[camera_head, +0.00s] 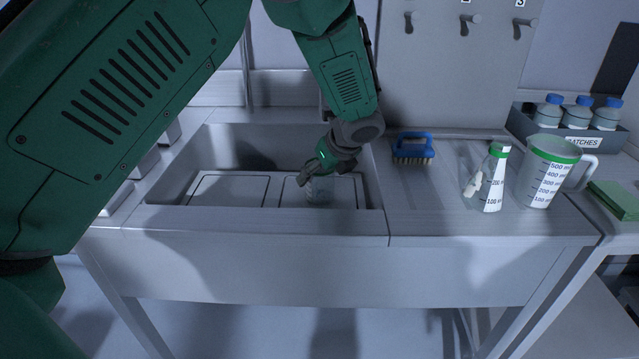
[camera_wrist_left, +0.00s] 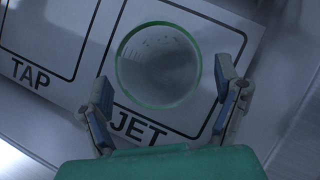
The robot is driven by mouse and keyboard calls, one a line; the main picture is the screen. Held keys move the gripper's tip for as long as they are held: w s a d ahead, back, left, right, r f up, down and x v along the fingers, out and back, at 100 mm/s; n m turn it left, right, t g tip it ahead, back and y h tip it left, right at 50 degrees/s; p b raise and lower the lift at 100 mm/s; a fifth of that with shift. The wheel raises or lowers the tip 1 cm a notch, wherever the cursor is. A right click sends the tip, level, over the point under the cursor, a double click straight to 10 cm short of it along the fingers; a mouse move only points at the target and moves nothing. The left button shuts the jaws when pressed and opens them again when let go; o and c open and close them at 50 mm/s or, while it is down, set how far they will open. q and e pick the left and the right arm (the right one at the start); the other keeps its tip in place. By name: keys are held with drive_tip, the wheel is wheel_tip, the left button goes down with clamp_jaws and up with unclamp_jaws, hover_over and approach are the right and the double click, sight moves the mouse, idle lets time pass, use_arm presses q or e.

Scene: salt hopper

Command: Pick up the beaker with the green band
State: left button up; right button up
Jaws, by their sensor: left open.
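A clear beaker with a green band (camera_wrist_left: 158,64) stands in the square marked JET on the sink floor, seen from above in the left wrist view. It also shows in the head view (camera_head: 319,191), partly hidden under my left gripper. My left gripper (camera_head: 316,176) is open, pointing down over the beaker. In the left wrist view its two fingers are spread to either side of the green rim, with gaps visible. Contact is not visible. My right gripper is not in view.
The sink's walls (camera_head: 172,165) surround the beaker, and the right wall is close. On the right counter are a blue brush (camera_head: 413,148), a flask (camera_head: 493,180), a green-banded jug (camera_head: 545,172) and a bottle rack (camera_head: 518,121). The TAP square (camera_wrist_left: 48,35) is empty where visible.

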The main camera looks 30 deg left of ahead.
use_arm(q)
drive_tip(key=x, duration=0.3)
drive_tip(key=shift+w+f, duration=0.15)
drive_tip(key=shift+f, duration=0.05)
drive_tip(key=shift+d+r, duration=0.2)
drive_tip(key=shift+d, duration=0.15)
drive_tip(key=c, duration=1.3)
drive_tip(key=shift+a, duration=0.2)
drive_tip(key=shift+c, duration=0.5)
drive_tip(key=shift+r, duration=0.1)
